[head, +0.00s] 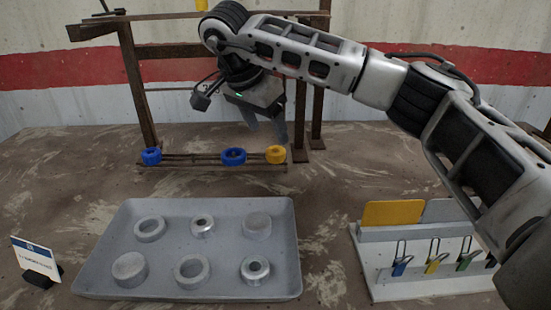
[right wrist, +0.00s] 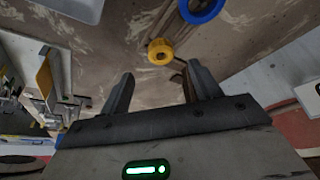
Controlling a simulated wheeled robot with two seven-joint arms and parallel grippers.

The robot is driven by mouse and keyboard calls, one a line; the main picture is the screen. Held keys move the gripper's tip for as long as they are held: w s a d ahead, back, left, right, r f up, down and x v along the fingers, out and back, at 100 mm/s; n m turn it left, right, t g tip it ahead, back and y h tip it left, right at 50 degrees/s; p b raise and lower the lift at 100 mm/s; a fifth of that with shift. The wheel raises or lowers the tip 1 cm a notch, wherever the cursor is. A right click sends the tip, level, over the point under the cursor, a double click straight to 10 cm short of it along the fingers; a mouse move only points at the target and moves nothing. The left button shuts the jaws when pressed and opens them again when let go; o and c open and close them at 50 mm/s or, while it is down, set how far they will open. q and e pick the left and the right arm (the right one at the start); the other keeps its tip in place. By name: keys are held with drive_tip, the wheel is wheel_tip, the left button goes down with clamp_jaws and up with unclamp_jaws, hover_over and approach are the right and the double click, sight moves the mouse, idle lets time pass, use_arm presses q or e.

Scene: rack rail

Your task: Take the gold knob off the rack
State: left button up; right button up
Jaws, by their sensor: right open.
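The gold knob (head: 275,154) sits at the right end of the low rail of the rack (head: 133,82). My right gripper (head: 280,130) hangs over that end of the rail, fingers pointing down, open and empty. In the right wrist view the gold knob (right wrist: 160,52) shows just beyond the gap between the open fingertips (right wrist: 158,78), apart from them. A blue knob (head: 233,156) is on the rail left of the gold one, and another blue knob (head: 151,156) is at the left end. My left gripper is out of view.
A grey tray (head: 75,286) with several metal rings and discs stands in front of the rack. A white stand (head: 440,284) with coloured tags is at the right, a small sign (head: 36,258) at the left. Rack posts rise close to my right gripper. The table between is bare.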

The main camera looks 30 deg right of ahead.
sight(276, 151)
drive_tip(key=shift+x, duration=3.1)
drive_tip(key=shift+w+r, duration=0.1)
drive_tip(key=c, duration=1.3)
